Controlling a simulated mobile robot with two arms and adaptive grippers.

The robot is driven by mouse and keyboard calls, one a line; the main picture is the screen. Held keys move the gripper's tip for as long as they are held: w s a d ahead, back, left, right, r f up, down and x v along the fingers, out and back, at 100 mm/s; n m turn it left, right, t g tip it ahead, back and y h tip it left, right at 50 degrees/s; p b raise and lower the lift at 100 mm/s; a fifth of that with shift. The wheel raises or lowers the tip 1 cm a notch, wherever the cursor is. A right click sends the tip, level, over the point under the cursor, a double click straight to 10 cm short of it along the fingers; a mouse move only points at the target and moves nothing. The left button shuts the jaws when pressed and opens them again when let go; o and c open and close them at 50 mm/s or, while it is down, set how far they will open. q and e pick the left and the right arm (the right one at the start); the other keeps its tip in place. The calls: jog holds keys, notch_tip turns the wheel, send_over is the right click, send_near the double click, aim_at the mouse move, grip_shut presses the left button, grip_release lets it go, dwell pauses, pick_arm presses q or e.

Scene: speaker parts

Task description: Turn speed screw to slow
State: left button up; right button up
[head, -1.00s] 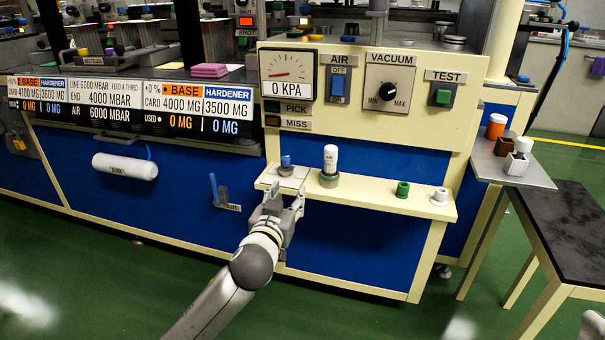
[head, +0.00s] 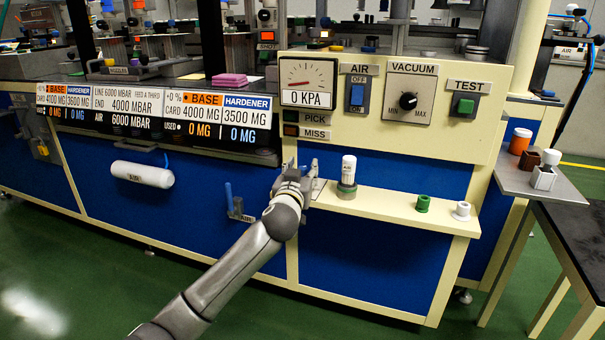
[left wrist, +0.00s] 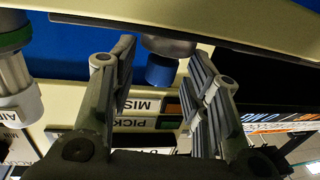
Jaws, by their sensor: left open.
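I see no part labelled as the speed screw and cannot tell which one it is. My left gripper (head: 302,170) is at the left end of the cream shelf (head: 400,207), open. In the left wrist view, which is upside down, a short blue cylinder (left wrist: 161,71) on a grey round body (left wrist: 168,46) shows between the two open fingers (left wrist: 160,68). I cannot tell whether either finger touches it. My right gripper is out of view.
A white-topped bottle (head: 348,170) stands in a grey-green holder just right of my gripper. Green (head: 423,204) and white (head: 462,211) pieces sit farther right. The control panel (head: 385,125) rises behind, with AIR switch (head: 357,95) and VACUUM knob (head: 408,101). Open floor lies in front.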

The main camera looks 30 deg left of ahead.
pick_arm(q)
jog(key=shift+w+a, duration=0.2)
jog(key=shift+w, duration=0.3)
